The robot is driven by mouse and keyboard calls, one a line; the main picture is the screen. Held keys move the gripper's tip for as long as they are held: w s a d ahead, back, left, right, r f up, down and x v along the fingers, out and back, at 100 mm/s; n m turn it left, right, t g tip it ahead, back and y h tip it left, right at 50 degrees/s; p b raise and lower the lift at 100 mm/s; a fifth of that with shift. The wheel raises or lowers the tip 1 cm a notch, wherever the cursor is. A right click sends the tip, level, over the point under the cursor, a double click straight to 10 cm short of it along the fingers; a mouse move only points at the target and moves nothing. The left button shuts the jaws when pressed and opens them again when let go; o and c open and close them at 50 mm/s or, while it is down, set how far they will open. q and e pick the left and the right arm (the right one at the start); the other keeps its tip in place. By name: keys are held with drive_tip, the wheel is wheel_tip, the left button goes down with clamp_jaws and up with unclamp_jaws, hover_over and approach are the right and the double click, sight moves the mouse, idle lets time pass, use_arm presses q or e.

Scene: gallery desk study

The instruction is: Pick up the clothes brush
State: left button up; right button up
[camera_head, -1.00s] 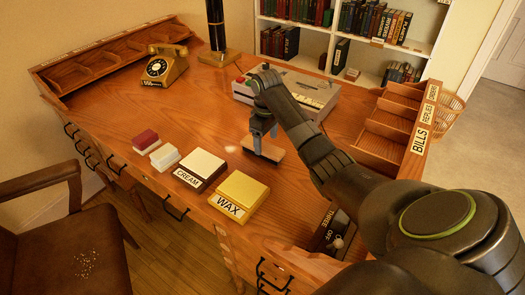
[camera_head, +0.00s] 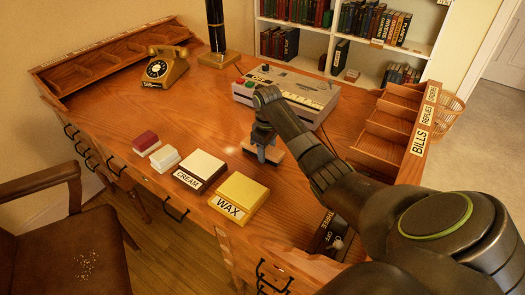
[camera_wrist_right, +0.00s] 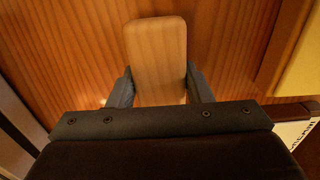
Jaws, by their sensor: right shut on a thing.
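The clothes brush (camera_head: 274,156) is a light wooden block on the desk, right of the cream and wax boxes. My right gripper (camera_head: 262,150) is low over it, with its fingers at the brush. In the right wrist view the pale, round-cornered wooden back of the brush (camera_wrist_right: 157,55) lies between the two fingers (camera_wrist_right: 157,88), one on each long side. The gripper is shut on it. I cannot tell whether the brush is clear of the desk. Its underside is hidden. My left gripper is not in view.
A white CREAM box (camera_head: 201,169) and a yellow WAX box (camera_head: 239,194) stand left of the brush. Red (camera_head: 145,141) and white (camera_head: 165,158) blocks lie farther left. A grey typewriter-like machine (camera_head: 290,90) stands behind, and pigeonholes (camera_head: 385,140) are at right. The desk's left middle is clear.

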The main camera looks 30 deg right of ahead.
wheel_tip(320, 180, up, 8)
drive_tip(key=shift+f, duration=0.15)
drive_tip(key=shift+r+p, duration=1.2)
drive_tip(key=o, duration=0.4)
drive_tip(key=shift+c, duration=1.2)
drive_tip(key=shift+w+a, duration=0.1)
